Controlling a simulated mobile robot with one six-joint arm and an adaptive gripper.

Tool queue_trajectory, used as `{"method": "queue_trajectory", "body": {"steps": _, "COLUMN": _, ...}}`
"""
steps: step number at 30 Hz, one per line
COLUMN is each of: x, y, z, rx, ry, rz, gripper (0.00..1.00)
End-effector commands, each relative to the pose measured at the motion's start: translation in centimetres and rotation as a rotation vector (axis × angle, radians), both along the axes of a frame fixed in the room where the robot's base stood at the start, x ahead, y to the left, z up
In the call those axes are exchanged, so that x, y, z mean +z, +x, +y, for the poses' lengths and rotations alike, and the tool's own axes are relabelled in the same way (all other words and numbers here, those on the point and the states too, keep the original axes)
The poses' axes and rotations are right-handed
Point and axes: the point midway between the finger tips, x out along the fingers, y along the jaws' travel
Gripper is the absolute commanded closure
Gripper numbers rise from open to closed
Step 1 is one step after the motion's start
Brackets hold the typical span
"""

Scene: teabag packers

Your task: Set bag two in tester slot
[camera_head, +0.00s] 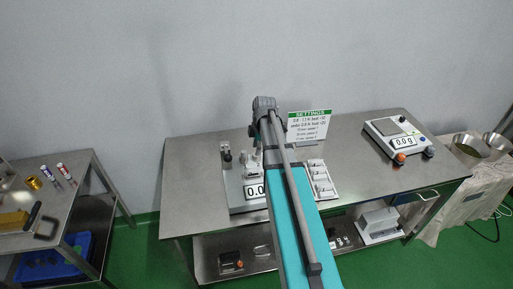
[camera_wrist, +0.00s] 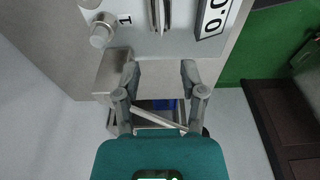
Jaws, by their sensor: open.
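The tester is a grey device with a 0.0 display (camera_head: 255,191), near the middle of the steel table. In the wrist view its top panel (camera_wrist: 182,44) fills the upper edge, with a round knob, a "1" and upright metal plates (camera_wrist: 160,14) at a narrow slot. A white tray (camera_head: 327,196) right of the tester holds several small pale bags (camera_head: 319,173); I cannot tell which is bag two. My gripper (camera_wrist: 159,69) is open, its fingertips apart just below the tester panel in the wrist view. No bag shows between them. My arm hides part of the tester and tray.
A settings sign (camera_head: 310,125) stands behind the tray. A scale (camera_head: 396,137) reading 0.0 g is at the right. The left side of the steel table (camera_head: 194,170) is clear. A second table (camera_head: 75,168) at far left carries small tools.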

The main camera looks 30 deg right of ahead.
Motion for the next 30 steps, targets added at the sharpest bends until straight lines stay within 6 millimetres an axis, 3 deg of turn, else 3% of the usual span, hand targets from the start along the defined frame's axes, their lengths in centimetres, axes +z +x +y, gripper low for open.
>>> {"method": "queue_trajectory", "body": {"steps": 14, "x": 0.0, "y": -0.4, "z": 1.0, "rx": -0.038, "ry": -0.003, "rz": 0.009, "gripper": 0.47}}
{"method": "queue_trajectory", "body": {"steps": 20, "x": -0.1, "y": -1.7, "z": 4.0, "rx": -0.178, "ry": -0.014, "rz": 0.037, "gripper": 0.47}}
{"method": "queue_trajectory", "body": {"steps": 30, "x": -0.1, "y": -5.2, "z": 11.2, "rx": -0.57, "ry": -0.048, "rz": 0.097, "gripper": 0.47}}
